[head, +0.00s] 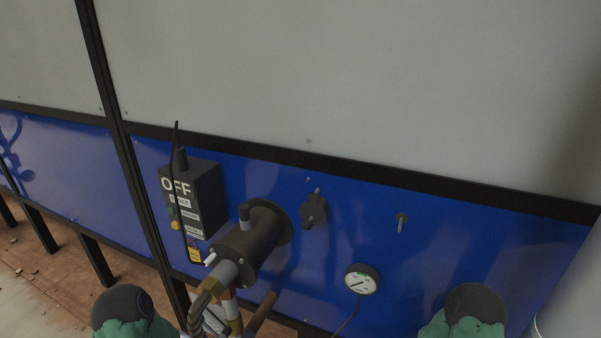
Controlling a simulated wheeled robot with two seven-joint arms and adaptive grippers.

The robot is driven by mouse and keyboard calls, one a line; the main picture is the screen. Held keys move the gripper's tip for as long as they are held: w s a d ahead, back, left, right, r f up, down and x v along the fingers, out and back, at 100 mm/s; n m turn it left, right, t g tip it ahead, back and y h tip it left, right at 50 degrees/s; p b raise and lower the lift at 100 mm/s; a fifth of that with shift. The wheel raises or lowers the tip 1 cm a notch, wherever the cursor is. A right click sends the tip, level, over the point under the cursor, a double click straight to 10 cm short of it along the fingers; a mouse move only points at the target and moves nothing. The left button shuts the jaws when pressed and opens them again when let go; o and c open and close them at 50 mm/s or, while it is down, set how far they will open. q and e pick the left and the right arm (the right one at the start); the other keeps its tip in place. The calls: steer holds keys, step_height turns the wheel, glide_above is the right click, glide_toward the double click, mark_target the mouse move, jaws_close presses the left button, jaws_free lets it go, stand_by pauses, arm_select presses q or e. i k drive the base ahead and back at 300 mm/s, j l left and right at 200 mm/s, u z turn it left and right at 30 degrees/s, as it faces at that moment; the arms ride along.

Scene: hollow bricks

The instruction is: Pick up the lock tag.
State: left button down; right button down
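A small yellow tag (195,253) hangs just below the dark switch box marked OFF (208,191) on the blue panel. It looks like the lock tag, but its print is too small to read. The dark cylinder and its fittings (252,238) stand close to its right. Neither of my grippers can be made out. Only dark and green parts of my arms show at the bottom left and bottom right edges, well away from the tag.
A round gauge (362,281) with a cable, a dark knob (314,210) and a small hook-like handle (401,222) sit on the blue panel (480,243). Hoses (203,305) run down below the cylinder. A black post (130,170) stands left of the box.

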mark_target(195, 254)
steer(key=i+j+z, duration=0.1)
steer(key=j+z, duration=0.3)
steer(key=j, duration=0.45)
steer(key=j+z, duration=0.4)
steer(key=j, duration=0.4)
steer(key=k+j+z, duration=0.15)
steer(key=j+z, duration=0.25)
steer(key=j, duration=0.45)
